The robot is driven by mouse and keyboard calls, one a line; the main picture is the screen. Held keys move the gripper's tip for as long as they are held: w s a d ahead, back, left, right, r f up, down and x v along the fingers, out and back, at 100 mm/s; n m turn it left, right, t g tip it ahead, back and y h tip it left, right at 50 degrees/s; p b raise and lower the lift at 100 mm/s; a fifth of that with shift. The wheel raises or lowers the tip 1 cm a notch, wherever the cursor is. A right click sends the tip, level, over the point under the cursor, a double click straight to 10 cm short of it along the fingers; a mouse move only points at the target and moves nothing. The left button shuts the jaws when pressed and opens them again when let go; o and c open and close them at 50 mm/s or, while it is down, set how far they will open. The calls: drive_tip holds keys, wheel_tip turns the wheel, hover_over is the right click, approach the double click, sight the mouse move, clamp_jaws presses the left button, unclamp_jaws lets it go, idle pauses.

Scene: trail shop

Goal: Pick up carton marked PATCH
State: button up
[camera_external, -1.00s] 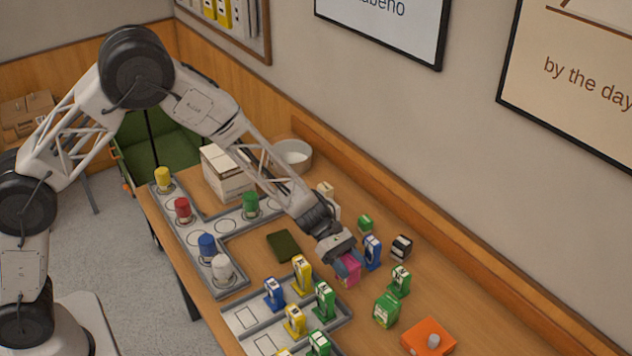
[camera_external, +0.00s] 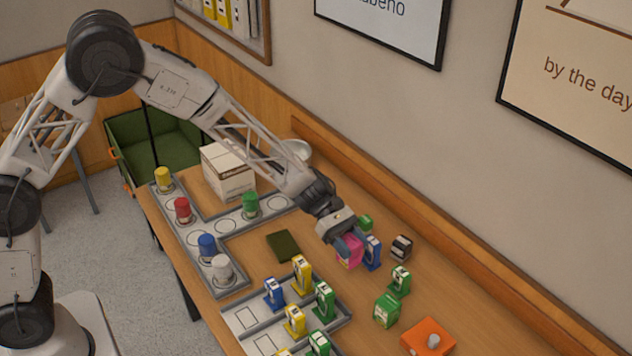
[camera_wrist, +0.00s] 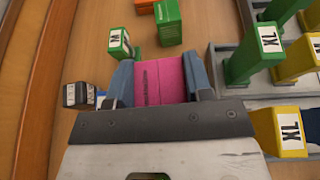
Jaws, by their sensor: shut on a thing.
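A pink carton (camera_external: 349,252) is held between the fingers of my gripper (camera_external: 347,246), which is shut on it. In the wrist view the carton (camera_wrist: 150,84) fills the space between the two blue-grey fingers of my gripper (camera_wrist: 161,84). A dark line of marking runs along it, too small to read, so I cannot confirm the word PATCH. The carton appears raised a little above the wooden table (camera_external: 232,298), just left of a blue tagged piece (camera_external: 373,253). Part of the carton is hidden by the fingers.
Green tagged pieces (camera_external: 400,281), a green box (camera_external: 387,310), a black-and-white piece (camera_external: 401,248) and an orange block (camera_external: 428,338) stand nearby. A grey tray (camera_external: 243,320) holds yellow, blue and green pieces. A dark green pad (camera_external: 284,245) lies to the left.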

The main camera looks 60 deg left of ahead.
drive_tip(key=shift+r, duration=1.1)
